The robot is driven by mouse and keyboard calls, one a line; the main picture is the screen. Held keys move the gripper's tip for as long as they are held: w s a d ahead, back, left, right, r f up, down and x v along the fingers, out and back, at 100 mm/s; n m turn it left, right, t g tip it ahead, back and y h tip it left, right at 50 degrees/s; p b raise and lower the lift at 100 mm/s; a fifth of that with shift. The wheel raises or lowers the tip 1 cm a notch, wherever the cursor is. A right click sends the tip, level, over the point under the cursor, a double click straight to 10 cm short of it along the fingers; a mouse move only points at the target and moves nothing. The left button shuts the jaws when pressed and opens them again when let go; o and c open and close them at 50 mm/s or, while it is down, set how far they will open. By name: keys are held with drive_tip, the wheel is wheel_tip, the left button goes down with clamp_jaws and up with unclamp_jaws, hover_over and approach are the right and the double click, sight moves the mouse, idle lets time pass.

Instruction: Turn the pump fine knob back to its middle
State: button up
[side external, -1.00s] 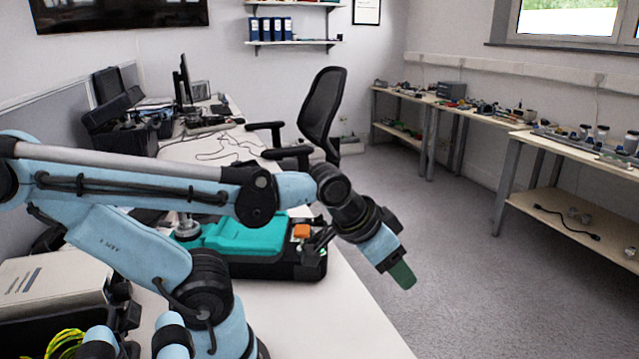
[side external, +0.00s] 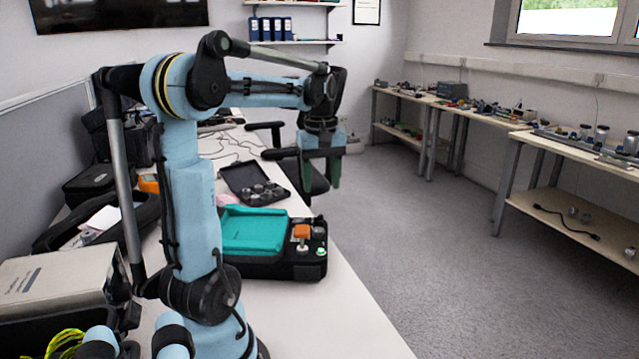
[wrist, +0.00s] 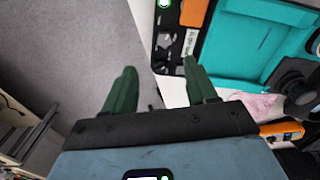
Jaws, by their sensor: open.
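A black case with a teal insert (side external: 255,233) stands at the table's right edge in the side view. Its right-hand panel carries an orange block (side external: 301,231), a pale knob (side external: 303,247) and a small green-topped part (side external: 321,251). I cannot tell which part is the pump fine knob. In the wrist view the panel (wrist: 165,45) shows only in part at the top, with a handwritten label. My gripper (side external: 322,180) has green fingers, open and empty, pointing down above and beyond the case. The fingers also show in the wrist view (wrist: 160,70), apart from the panel.
An open black box with several round pieces (side external: 256,185) lies behind the case, near a pink cloth (wrist: 255,104). An orange device (wrist: 282,129) is at the right of the wrist view. A black chair (side external: 300,165) stands beyond the table. The floor at right (side external: 430,270) is clear.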

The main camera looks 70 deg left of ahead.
sight(318, 230)
drive_tip(key=shift+n, duration=0.3)
drive_tip(key=f, duration=0.8)
drive_tip(key=a+f, duration=0.1)
drive_tip(key=f, duration=0.3)
drive_tip(key=shift+s, duration=0.25)
drive_tip(key=c, duration=1.1)
drive_tip(key=shift+o, duration=0.2)
